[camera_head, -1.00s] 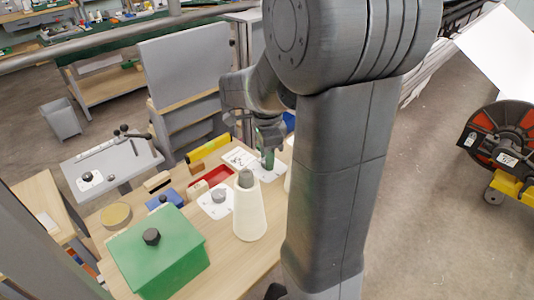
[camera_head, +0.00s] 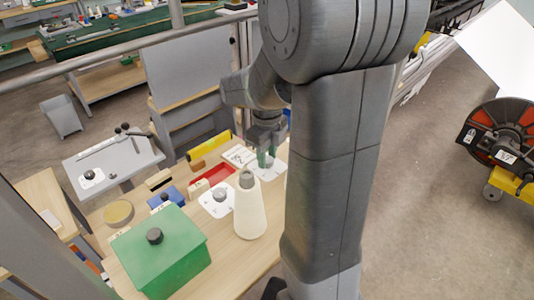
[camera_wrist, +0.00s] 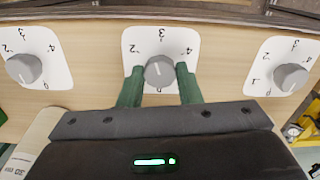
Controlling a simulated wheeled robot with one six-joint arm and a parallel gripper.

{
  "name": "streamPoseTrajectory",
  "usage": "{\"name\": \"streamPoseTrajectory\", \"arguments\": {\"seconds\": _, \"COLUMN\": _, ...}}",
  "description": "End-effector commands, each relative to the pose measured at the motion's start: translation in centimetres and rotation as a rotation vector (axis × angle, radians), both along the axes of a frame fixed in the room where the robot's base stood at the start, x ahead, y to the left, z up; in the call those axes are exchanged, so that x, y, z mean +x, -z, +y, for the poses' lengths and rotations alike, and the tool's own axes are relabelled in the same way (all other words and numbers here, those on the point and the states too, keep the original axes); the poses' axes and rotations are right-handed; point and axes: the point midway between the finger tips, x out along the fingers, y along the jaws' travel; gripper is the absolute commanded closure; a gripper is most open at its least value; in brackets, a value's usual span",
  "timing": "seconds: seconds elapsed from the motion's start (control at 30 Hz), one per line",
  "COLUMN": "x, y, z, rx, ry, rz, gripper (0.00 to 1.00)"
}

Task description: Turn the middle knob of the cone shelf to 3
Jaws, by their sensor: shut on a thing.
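In the wrist view the middle knob (camera_wrist: 158,72) is a grey round knob on a white dial plate (camera_wrist: 160,42) fixed to a pale wooden board. My gripper (camera_wrist: 159,80) has its green fingers on either side of this knob, closed on it. The dial's 3 is at the top, 2 to the left and 4 to the right. A pale line on the knob runs roughly up and down; I cannot tell its exact reading. In the head view my gripper (camera_head: 266,160) is down at a white plate (camera_head: 275,171), its knob mostly hidden.
A left knob (camera_wrist: 23,69) and a right knob (camera_wrist: 290,77) sit on similar plates beside the middle one. In the head view a cream cone (camera_head: 249,210), a green box (camera_head: 160,250) and a red tray (camera_head: 212,179) are on the wooden table (camera_head: 230,268).

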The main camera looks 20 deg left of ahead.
Motion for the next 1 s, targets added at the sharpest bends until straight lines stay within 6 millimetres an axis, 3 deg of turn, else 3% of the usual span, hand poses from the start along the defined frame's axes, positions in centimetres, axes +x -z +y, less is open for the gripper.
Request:
{"name": "streamPoseTrajectory", "arguments": {"seconds": 0.4, "x": 0.12, "y": -0.17, "z": 0.03, "rx": 0.002, "ry": 0.257, "rz": -0.004, "gripper": 0.92}}
{"name": "streamPoseTrajectory", "arguments": {"seconds": 1.0, "x": 0.1, "y": -0.13, "z": 0.02, "rx": 0.002, "ry": 0.325, "rz": -0.003, "gripper": 0.92}}
